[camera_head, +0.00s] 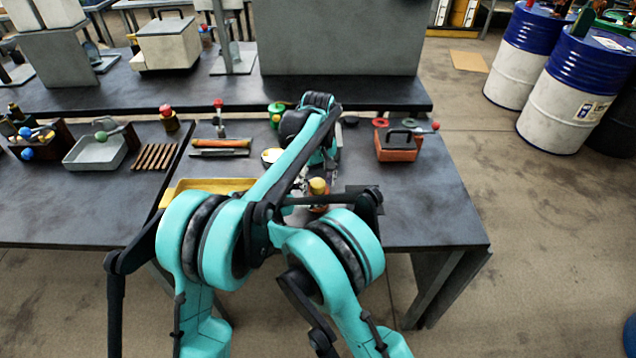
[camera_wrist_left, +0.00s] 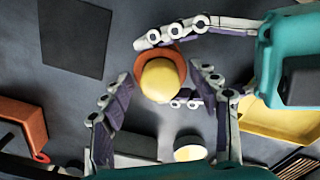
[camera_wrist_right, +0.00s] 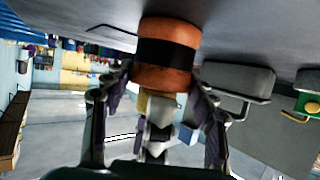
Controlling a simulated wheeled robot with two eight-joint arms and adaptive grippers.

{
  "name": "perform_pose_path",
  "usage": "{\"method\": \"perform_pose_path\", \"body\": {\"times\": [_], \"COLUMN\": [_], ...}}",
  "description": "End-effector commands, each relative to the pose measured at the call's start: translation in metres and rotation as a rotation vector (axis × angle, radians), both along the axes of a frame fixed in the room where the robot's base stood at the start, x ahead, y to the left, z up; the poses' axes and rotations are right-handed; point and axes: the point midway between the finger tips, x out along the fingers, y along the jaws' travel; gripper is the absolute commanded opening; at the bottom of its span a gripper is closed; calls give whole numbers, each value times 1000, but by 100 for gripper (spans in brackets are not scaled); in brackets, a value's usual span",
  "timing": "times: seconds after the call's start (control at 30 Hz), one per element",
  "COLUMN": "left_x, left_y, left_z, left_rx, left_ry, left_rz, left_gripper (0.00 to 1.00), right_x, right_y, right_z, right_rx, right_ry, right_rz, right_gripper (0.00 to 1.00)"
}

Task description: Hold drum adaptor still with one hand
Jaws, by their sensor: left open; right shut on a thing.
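The drum adaptor appears to be the orange cylinder with a black band (camera_wrist_right: 166,50), standing on the dark bench. It has a rounded yellow top, seen from above in the left wrist view (camera_wrist_left: 160,80) and small in the head view (camera_head: 318,187). My right gripper (camera_wrist_right: 163,72) is shut on the orange body, one finger on each side. My left gripper (camera_wrist_left: 160,74) is open, its fingers spread on either side of the yellow top in its own view. Whether the left fingers touch it I cannot tell. My arms hide much of both grippers in the head view.
A yellow tray (camera_head: 212,186) lies left of the adaptor. An orange box with a dark handle (camera_head: 398,148) stands to its right. A dark square plate (camera_wrist_left: 75,38) lies flat nearby. Blue-and-white drums (camera_head: 565,95) stand beyond the bench. The bench's right front corner is clear.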

Motion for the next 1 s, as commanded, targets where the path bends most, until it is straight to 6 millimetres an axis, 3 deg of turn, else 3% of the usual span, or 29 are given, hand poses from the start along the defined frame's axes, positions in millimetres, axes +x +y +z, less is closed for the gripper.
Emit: {"method": "perform_pose_path", "body": {"times": [0.07, 0.3, 1.0], "left_x": [0, 0, 0], "left_y": [0, 0, 0], "left_z": [0, 0, 6], "left_rx": [0, 0, 0], "left_ry": [0, 0, 0], "left_rz": [0, 0, 0], "left_gripper": [61, 1, 1], "right_x": [-1, -1, -1], "right_y": [0, 0, 1], "right_z": [-2, -2, -2], "right_rx": [3, 3, 4], "right_ry": [4, 4, 5], "right_rz": [-1, -1, -1], "right_gripper": [5, 5, 5]}}
